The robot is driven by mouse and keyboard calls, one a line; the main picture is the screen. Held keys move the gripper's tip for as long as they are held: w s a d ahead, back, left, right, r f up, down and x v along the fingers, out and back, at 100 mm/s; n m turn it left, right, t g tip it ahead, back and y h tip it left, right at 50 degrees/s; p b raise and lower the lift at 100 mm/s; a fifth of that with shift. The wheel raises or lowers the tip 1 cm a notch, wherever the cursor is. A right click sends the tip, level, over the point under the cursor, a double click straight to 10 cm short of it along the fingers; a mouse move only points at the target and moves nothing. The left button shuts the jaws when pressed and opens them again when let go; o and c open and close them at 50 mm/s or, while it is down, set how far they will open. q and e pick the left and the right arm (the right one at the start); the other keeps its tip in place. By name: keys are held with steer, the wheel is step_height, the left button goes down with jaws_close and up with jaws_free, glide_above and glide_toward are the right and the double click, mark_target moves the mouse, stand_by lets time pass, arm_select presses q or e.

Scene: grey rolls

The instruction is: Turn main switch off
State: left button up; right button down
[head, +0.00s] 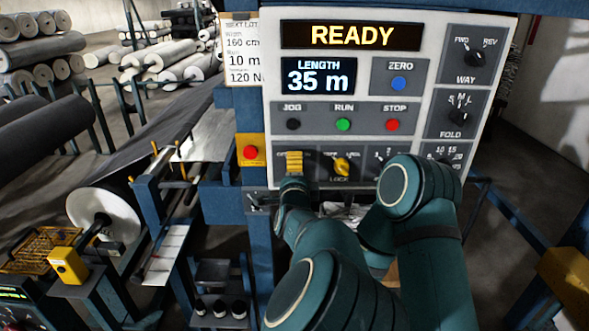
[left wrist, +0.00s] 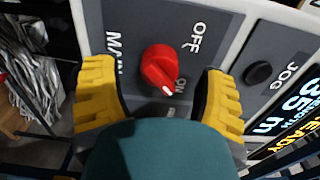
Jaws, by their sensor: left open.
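The main switch is a red rotary knob (left wrist: 158,66) on a grey plate marked MAIN, OFF and ON, seen in the left wrist view. Its white pointer mark is at the ON label. My left gripper (left wrist: 160,95) is open, its yellow fingers on either side of the knob with visible gaps. I cannot tell how deep the fingertips reach. In the head view the left gripper (head: 293,163) is at the lower left of the control panel (head: 270,100) and hides the main switch. My right gripper is not in view.
A yellow LOCK knob (head: 341,167) sits just right of the left gripper. A red button on a yellow plate (head: 250,152) is to its left. JOG (head: 293,124), RUN (head: 343,125) and STOP (head: 392,125) buttons are above. The display (head: 350,36) reads READY.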

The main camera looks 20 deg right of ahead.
arm_select(q)
steer(key=shift+w+d, duration=0.15)
steer(key=shift+w, duration=0.45)
steer(key=shift+c, duration=0.2)
jaws_close()
steer(key=shift+f+n+b, duration=0.1)
steer(key=shift+n+b, duration=1.1)
steer(key=shift+b, duration=0.15)
steer(key=shift+n+b, duration=0.75)
steer(key=shift+n, duration=0.15)
steer(key=n+b, duration=0.2)
steer(key=n, duration=0.2)
steer(key=shift+b, duration=0.4)
steer(key=n+b, duration=0.2)
steer(key=n, duration=0.3)
steer(key=shift+n, duration=0.4)
steer(key=shift+r+n+b, duration=0.2)
steer(key=shift+n+b, duration=0.6)
steer(key=shift+n, duration=1.1)
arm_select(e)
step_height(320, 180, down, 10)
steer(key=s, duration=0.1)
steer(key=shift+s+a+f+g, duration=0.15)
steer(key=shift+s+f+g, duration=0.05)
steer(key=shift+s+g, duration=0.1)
